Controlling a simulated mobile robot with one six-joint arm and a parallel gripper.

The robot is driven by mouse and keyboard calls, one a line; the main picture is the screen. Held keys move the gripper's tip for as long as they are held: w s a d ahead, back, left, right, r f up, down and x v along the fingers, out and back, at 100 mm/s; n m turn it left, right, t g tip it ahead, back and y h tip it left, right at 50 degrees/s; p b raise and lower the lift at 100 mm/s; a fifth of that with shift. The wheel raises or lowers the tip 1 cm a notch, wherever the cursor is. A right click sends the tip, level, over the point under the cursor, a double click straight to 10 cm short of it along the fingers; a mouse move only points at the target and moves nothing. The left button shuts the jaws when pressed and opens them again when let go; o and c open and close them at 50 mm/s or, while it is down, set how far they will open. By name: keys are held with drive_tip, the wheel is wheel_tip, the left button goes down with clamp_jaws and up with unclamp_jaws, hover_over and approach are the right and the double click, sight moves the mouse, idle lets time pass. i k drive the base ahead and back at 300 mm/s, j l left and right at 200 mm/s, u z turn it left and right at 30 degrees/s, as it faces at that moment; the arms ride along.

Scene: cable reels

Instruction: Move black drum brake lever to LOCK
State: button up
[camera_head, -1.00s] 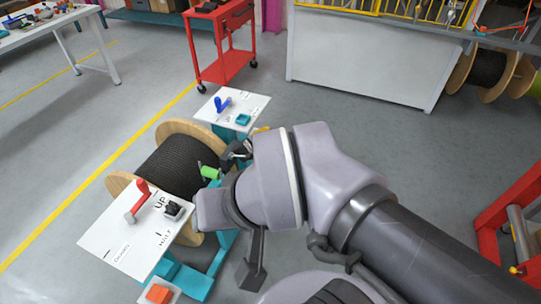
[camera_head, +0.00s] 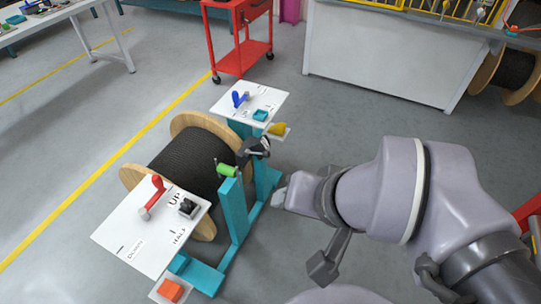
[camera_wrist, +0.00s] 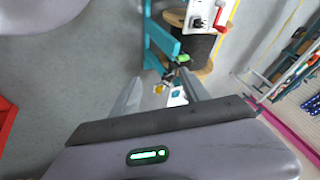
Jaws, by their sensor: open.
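The black cable drum (camera_head: 188,160) sits between pale wooden flanges in a teal stand. Near its right side are a green handle (camera_head: 228,170) and a dark fitting (camera_head: 257,148). A red lever (camera_head: 153,195) stands on the near white panel, with UP and HALF readable. A blue lever (camera_head: 239,99) stands on the far panel, whose print is too small to read. I cannot tell which lever is the brake, and no LOCK mark is readable. My gripper (camera_head: 279,196) is right of the stand, apart from it. In the wrist view, its open, empty fingers (camera_wrist: 160,95) point towards the stand.
The teal stand (camera_head: 239,215) has an upright between my gripper and the drum. A black switch (camera_head: 188,208), orange block (camera_head: 170,290) and yellow piece (camera_head: 278,128) are around it. A red cart (camera_head: 240,45) and white cabinet (camera_head: 380,60) stand behind.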

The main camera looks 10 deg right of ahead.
sight(266, 154)
drive_tip(key=i, duration=1)
